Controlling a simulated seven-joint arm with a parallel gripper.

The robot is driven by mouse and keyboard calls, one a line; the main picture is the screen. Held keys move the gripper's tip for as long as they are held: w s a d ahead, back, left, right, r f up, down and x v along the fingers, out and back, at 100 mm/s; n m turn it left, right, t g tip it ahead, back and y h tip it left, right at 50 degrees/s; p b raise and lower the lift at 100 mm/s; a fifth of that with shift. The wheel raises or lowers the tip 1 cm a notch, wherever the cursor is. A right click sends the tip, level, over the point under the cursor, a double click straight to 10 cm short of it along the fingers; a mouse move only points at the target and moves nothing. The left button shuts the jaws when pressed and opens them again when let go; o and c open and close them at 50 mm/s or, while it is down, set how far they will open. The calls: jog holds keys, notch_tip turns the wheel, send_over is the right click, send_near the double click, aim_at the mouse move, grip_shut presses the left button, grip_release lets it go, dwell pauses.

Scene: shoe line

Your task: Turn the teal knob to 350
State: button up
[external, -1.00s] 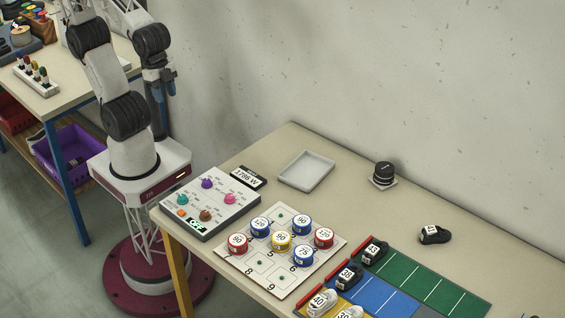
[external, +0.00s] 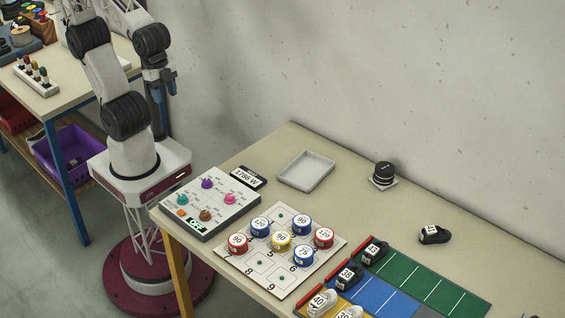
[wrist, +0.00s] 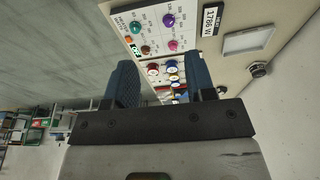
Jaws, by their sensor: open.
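The teal knob (external: 182,199) sits at the left of a pale control panel (external: 233,208) on the table's near left corner. It also shows in the wrist view (wrist: 136,27), near the panel's upper left. Purple (external: 207,183), pink (external: 230,198) and brown (external: 206,215) knobs share the panel. The scale marks around the teal knob are too small to read. My gripper (external: 169,92) is open and empty, raised well above and behind the panel. Its two blue fingers (wrist: 160,85) stand apart in the wrist view, and neither touches a knob.
A grey tray (external: 306,171), a black knob-like object (external: 384,173) and shoes (external: 434,234) lie farther off.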

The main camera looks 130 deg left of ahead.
jog(key=shift+o, duration=0.3)
jog(key=w+d+f+g, duration=0.1)
jog(key=w+d+f, duration=0.3)
jog(key=w+f, duration=0.3)
jog(key=shift+w+d, duration=0.15)
jog(key=shift+w, duration=1.1)
jog(key=g, duration=0.2)
send_over(182, 196)
notch_tip(182, 196, down, 11)
jog(key=shift+r, duration=0.2)
jog(key=shift+f, duration=0.1)
jog(key=shift+f, duration=3.8)
jog(key=c, duration=0.9)
